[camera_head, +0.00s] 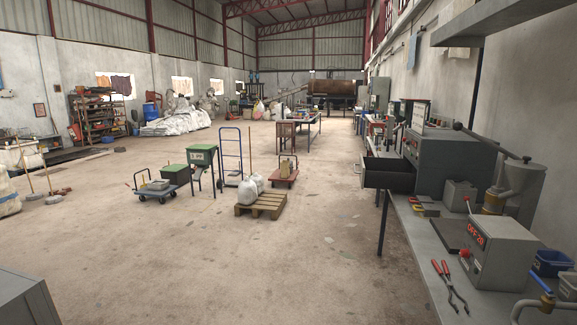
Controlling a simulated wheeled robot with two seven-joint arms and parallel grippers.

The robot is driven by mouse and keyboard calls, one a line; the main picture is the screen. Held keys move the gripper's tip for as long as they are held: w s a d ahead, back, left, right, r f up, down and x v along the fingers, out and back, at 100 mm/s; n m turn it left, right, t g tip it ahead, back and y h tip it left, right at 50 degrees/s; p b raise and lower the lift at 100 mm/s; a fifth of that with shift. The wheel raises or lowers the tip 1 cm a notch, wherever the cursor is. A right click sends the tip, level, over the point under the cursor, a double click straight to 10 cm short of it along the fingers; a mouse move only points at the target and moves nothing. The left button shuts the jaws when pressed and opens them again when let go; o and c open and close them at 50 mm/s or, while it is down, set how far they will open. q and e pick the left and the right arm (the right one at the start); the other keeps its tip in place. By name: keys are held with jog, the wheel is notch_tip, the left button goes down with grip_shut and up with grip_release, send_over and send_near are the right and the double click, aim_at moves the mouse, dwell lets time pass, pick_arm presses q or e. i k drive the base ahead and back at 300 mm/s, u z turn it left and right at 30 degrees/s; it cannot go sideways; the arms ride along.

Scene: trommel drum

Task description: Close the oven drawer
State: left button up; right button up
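The grey oven (452,160) stands on the workbench along the right wall. Its drawer (390,180) is dark inside and is pulled out to the left, past the bench's edge and over the floor. A small handle shows at the drawer's left end. The drawer looks empty, though its bottom is hard to see. Neither of my grippers is in view.
On the bench (425,235) are a grey box with a red display (497,252), red-handled pliers (449,284) and a blue bin (551,262). A pallet (262,206) with white sacks and trolleys stand on the left.

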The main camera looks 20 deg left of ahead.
aim_at(399, 174)
jog(key=u, duration=0.75)
jog(key=i, duration=2.8)
jog(key=z, duration=0.8)
jog(key=i, duration=2.85)
jog(key=z, duration=0.55)
